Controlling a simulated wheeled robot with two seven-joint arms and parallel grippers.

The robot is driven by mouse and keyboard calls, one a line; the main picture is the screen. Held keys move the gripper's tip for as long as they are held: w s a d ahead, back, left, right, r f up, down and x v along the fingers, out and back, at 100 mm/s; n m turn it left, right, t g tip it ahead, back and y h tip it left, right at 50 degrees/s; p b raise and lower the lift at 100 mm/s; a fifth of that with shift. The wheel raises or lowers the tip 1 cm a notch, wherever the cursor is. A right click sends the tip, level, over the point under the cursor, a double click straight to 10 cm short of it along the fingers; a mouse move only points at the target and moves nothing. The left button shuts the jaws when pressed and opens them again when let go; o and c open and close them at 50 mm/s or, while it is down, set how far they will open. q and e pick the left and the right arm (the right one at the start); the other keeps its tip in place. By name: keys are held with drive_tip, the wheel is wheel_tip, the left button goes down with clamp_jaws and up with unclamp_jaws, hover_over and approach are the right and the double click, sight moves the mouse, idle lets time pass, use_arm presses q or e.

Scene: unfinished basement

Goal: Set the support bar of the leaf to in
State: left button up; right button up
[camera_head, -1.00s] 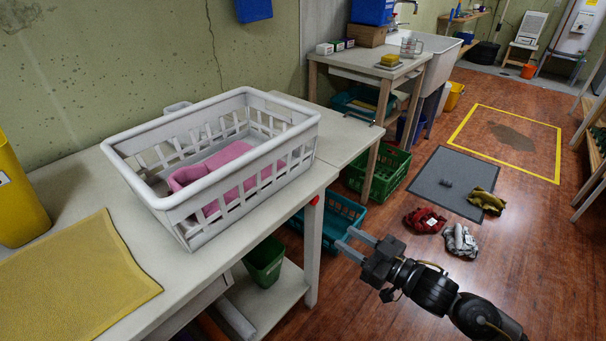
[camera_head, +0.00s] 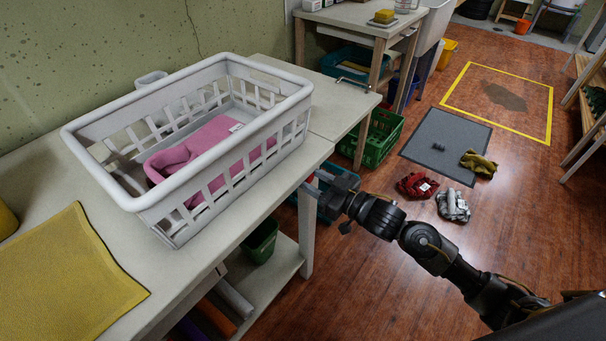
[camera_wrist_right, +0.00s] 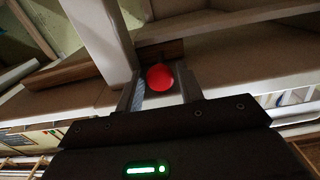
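The leaf (camera_head: 345,105) is the raised flap at the right end of the near table, level with its top. The red knob (camera_wrist_right: 160,77) sits below the table, in front of a brown wooden piece that may be the support bar; I cannot tell how far the bar is out. My right gripper (camera_head: 308,190) is at the table's front corner under the leaf seam. In the right wrist view its fingers (camera_wrist_right: 162,90) are open, one on each side of the knob, with small gaps. My left gripper is not in view.
A white basket (camera_head: 135,203) with a pink cloth (camera_head: 205,145) stands on the table (camera_head: 190,275) near the leaf. A yellow mat (camera_head: 70,270) lies at left. A green crate (camera_head: 380,135) stands beyond the leaf. Gloves (camera_head: 415,186) lie on the open floor to the right.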

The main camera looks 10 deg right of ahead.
drive_tip(key=shift+x, duration=1.45)
clamp_jaws()
